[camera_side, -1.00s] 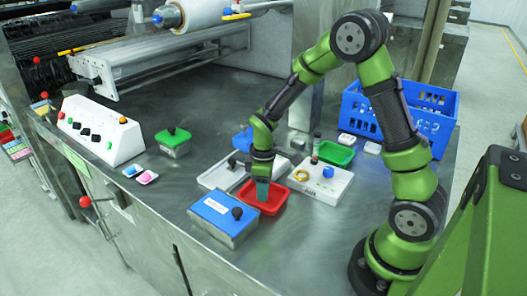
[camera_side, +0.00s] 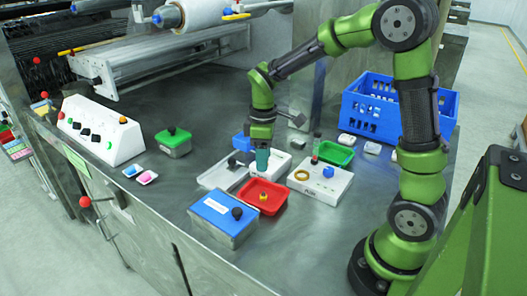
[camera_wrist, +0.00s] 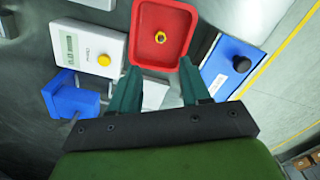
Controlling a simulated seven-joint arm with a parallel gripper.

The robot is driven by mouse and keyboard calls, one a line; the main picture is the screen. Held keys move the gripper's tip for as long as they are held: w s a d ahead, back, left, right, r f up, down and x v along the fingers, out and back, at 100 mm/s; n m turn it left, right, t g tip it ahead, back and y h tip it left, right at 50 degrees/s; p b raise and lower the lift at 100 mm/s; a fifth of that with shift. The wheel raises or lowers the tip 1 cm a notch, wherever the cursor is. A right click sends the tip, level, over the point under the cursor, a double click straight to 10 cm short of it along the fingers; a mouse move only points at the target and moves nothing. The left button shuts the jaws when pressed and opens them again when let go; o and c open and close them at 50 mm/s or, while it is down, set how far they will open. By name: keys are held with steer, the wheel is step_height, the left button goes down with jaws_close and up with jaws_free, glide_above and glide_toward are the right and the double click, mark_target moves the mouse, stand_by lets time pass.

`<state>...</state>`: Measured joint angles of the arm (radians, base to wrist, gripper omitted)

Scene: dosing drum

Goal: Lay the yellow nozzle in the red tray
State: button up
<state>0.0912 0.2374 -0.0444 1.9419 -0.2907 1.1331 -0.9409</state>
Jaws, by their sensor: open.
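The yellow nozzle (camera_side: 263,196) sits in the red tray (camera_side: 284,201), near the middle of its floor. In the wrist view the nozzle (camera_wrist: 160,37) shows inside the tray (camera_wrist: 190,17), apart from the tray's walls. It looks like a small yellow piece with a dark opening. My gripper (camera_side: 262,160) is raised above and behind the tray. In the wrist view my gripper (camera_wrist: 160,80) has its two green fingers spread apart with nothing between them, clear of the nozzle.
A blue-lidded box (camera_side: 224,211) with a black knob stands left of the tray. A green tray (camera_side: 335,153) and a blue crate (camera_side: 444,110) stand farther back. The bench front is clear.

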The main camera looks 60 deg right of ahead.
steer(key=s+a+r+m+t+y, duration=0.2)
steer(key=s+a+r+m+t, duration=0.5)
steer(key=s+r, duration=0.4)
steer(key=s+a+m, duration=0.1)
steer(key=s+m, duration=0.1)
steer(key=shift+r+m, duration=0.3)
steer(key=shift+r, duration=0.1)
